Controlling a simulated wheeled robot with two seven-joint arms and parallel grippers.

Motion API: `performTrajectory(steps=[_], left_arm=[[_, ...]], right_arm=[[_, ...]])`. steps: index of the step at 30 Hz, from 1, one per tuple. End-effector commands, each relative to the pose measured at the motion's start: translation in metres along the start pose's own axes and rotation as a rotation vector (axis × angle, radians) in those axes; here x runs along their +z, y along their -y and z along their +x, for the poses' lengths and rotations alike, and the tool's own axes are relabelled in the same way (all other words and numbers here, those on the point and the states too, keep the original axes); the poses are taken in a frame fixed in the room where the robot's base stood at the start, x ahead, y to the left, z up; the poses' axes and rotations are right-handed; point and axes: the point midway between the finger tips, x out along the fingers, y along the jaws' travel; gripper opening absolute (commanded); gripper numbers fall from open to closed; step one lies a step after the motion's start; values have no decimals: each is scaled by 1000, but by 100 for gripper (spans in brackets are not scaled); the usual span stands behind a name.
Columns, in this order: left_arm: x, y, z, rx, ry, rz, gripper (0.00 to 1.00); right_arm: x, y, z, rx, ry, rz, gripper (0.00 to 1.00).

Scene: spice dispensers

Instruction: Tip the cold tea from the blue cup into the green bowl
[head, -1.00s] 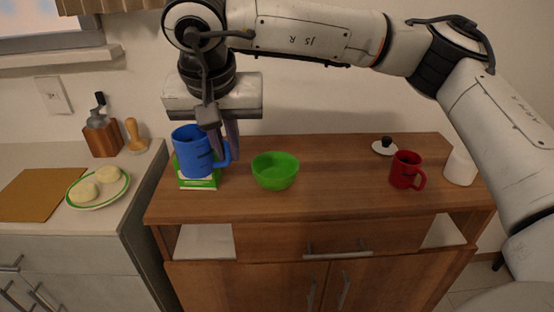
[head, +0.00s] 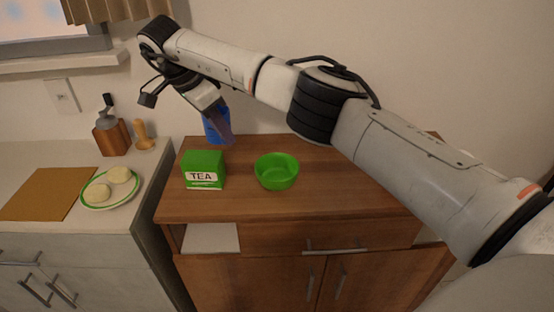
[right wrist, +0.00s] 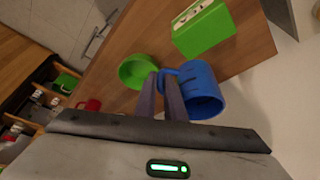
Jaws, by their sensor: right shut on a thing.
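The blue cup (head: 217,127) is behind the green tea box in the head view, partly hidden by my right gripper (head: 222,122). In the right wrist view the cup (right wrist: 203,92) is beside the fingers, and the gripper (right wrist: 165,92) is shut on its handle. I cannot tell how far the cup is tilted, and no tea is visible in it. The green bowl (head: 277,172) stands upright on the wooden cabinet top, right of the tea box. It also shows in the right wrist view (right wrist: 137,71). My left gripper is out of view.
The green tea box (head: 203,170) stands left of the bowl on the wooden cabinet (head: 225,211). My right arm hides the cabinet's right side in the head view. A red mug (right wrist: 91,104) shows in the right wrist view. A plate (head: 125,197) lies on the left counter.

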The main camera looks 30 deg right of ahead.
Motion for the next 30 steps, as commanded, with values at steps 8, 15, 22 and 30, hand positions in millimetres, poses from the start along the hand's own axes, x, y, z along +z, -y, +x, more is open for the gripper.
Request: performTrajectory(steps=[8,15,22,30], left_arm=[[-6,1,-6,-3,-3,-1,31],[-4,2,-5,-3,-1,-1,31],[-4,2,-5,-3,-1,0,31],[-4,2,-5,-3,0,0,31]], right_arm=[[2,-10,20,44,0,113,0],[2,-10,20,42,0,113,0],[1,-12,23,12,36,123,0],[-6,-21,27,-70,124,157,0]])
